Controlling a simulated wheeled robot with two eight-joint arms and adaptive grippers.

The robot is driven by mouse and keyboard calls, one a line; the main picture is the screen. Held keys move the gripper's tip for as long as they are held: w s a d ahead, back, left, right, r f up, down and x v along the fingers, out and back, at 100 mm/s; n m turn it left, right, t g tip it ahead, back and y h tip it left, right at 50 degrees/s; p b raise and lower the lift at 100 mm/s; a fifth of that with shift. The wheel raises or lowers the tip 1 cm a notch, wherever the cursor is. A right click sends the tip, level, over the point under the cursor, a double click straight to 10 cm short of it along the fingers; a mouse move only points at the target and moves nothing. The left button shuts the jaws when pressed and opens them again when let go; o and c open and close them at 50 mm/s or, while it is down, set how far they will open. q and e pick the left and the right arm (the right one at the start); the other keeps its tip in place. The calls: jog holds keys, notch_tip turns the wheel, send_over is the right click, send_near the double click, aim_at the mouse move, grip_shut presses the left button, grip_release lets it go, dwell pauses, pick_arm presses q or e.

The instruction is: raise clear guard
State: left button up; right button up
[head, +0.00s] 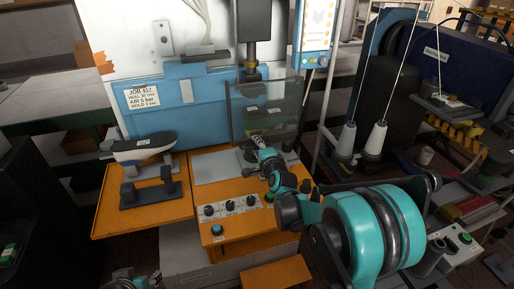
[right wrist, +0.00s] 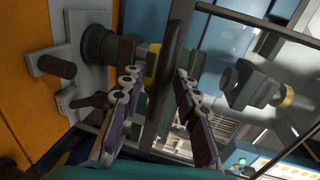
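The clear guard (head: 282,104) is a see-through framed panel hanging in front of the blue press, above the orange base. It also shows in the right wrist view (right wrist: 222,48), on the right side. My right gripper (head: 262,147) is at the guard's lower edge. In the right wrist view its two fingers (right wrist: 156,75) stand apart, with a dark bar (right wrist: 172,45) between them that looks like the guard's handle. I see no clear grip on the bar. A small part of my left gripper (head: 136,279) shows at the bottom edge of the head view; its fingers are unclear.
A shoe last (head: 142,147) rests on a dark stand on the orange side shelf (head: 112,215), left of the press. Knobs and a blue button (head: 216,230) sit on the front panel. A machine with white thread cones (head: 374,138) stands at right.

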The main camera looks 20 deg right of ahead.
aim_at(254, 95)
grip_shut()
jog(key=shift+r, duration=0.1)
notch_tip(254, 95, up, 19)
jog(key=p, duration=1.3)
grip_release()
